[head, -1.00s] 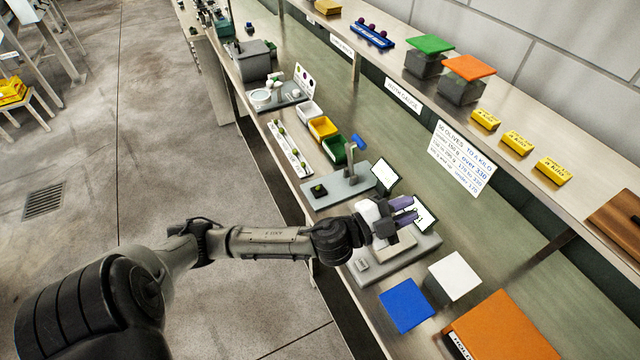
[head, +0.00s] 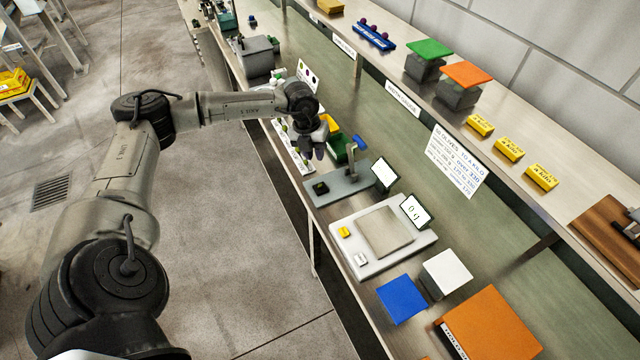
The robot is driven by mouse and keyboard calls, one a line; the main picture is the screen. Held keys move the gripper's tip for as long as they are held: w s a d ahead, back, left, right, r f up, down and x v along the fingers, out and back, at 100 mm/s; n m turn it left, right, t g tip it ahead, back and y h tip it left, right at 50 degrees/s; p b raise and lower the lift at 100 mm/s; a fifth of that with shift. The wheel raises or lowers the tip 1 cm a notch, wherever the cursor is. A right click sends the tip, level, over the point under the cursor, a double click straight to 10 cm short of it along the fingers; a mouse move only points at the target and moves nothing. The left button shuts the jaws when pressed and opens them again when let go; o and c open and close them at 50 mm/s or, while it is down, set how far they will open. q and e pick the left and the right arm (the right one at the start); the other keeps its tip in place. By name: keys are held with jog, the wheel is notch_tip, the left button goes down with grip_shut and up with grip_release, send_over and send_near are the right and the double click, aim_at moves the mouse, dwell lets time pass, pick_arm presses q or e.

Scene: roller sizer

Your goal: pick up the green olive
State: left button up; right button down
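A white strip (head: 292,152) on the bench carries a row of small olives, several looking green. One green olive (head: 285,128) shows near its far end; my arm and gripper hide part of the row. I cannot tell which olive is the task's. My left gripper (head: 313,154) points down over the near part of the strip, beside the bins. My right gripper is not in view.
A yellow bin (head: 330,122) and a green bin (head: 337,149) stand right of the strip. A grey stand (head: 345,187) with a blue-topped post is nearer. The scale (head: 390,232) has a bare plate; its display appears to read 0 g.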

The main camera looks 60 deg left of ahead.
pick_arm(q)
send_over(319, 185)
jog(key=f, duration=0.7)
jog(key=shift+s+a+f, duration=0.1)
jog(key=shift+s+a, duration=0.2)
jog(key=shift+a, duration=0.05)
jog(key=shift+w+d+f, duration=0.15)
jog(key=shift+f, duration=1.4)
jog(key=shift+w+d+f, duration=0.15)
jog(key=shift+f, duration=1.4)
jog(key=c, duration=0.3)
